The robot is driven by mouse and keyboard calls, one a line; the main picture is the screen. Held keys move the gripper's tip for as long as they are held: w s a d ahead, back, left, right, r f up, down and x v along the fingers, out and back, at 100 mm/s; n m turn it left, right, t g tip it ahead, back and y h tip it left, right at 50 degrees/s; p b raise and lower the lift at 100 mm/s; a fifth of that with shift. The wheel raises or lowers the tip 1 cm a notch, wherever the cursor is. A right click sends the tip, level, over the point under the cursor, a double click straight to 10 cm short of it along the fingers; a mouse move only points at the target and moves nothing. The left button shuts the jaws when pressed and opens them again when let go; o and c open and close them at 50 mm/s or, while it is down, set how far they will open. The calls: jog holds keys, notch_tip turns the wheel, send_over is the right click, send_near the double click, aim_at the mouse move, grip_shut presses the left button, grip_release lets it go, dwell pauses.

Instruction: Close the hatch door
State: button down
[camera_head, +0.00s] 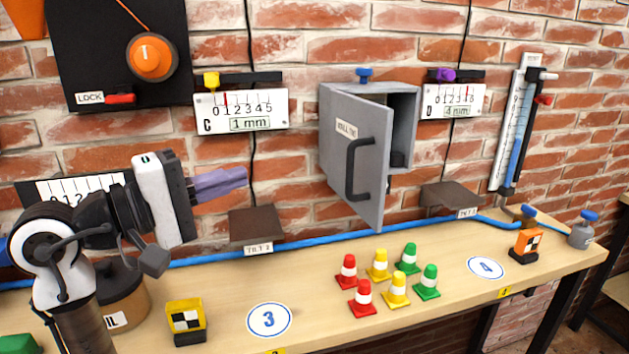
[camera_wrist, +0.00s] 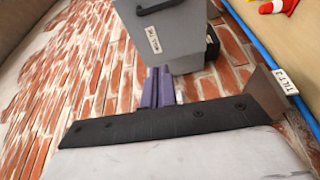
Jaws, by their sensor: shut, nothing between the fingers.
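The grey hatch door (camera_head: 358,158) stands open, swung out from its grey wall box (camera_head: 402,120). It bears a black handle (camera_head: 352,168) and a white label. The box's opening shows at the door's right, with a dark object (camera_head: 398,159) inside. My gripper (camera_head: 240,177) is shut and empty, with purple fingers pointing right. It is left of the door and apart from it. In the wrist view the fingers (camera_wrist: 158,85) point toward the grey door (camera_wrist: 172,38), whose handle (camera_wrist: 158,6) is at the top edge.
Small red, yellow and green cones (camera_head: 397,290) stand on the wooden bench (camera_head: 330,325) below the door. A brown tilt plate (camera_head: 257,222) juts from the wall below my gripper; another (camera_head: 444,195) is right of the door. A blue hose (camera_head: 300,243) runs along the wall.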

jog(key=w+d+f+g+p, duration=0.1)
jog(key=w+d+p, duration=0.2)
jog(key=d, duration=0.9)
jog(key=shift+w+d+g, duration=0.3)
jog(key=shift+w+d, duration=0.1)
jog(key=shift+w, duration=0.35)
jog(key=shift+d, duration=0.1)
